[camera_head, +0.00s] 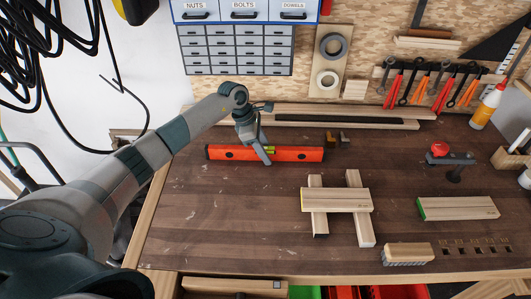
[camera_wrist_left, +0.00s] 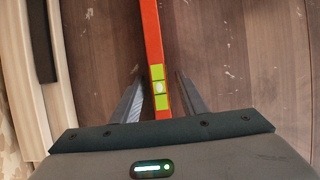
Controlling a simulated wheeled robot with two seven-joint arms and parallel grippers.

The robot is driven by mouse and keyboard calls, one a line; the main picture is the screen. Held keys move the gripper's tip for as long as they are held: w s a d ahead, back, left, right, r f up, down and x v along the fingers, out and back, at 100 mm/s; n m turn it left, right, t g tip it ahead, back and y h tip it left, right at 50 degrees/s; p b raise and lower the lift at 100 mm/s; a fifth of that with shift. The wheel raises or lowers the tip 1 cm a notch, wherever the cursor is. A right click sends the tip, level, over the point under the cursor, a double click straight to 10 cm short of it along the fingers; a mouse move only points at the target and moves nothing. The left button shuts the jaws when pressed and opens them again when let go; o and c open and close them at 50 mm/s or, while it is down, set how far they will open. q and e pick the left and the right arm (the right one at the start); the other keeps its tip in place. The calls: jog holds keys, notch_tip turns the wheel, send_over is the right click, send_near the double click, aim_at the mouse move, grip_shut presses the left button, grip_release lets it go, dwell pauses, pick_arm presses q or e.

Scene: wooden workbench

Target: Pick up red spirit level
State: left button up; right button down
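The red spirit level (camera_head: 301,154) lies lengthwise across the back part of the workbench, with a yellow-green vial at its middle. My left gripper (camera_head: 264,158) is at the middle of the level, pointing down at it. In the left wrist view the level (camera_wrist_left: 152,35) runs between the two fingers of my left gripper (camera_wrist_left: 160,84). The fingers are apart, one on each side of the vial, with a gap showing beside the level. How low the fingertips reach is hard to tell. My right gripper is not in view.
Wooden strips with a dark bar (camera_head: 335,119) lie behind the level. The workbench (camera_head: 220,215) is clear at the front left.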

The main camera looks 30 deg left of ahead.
pick_arm(q)
jog(key=shift+c, duration=0.6)
grip_shut()
jog(key=shift+r, duration=0.1)
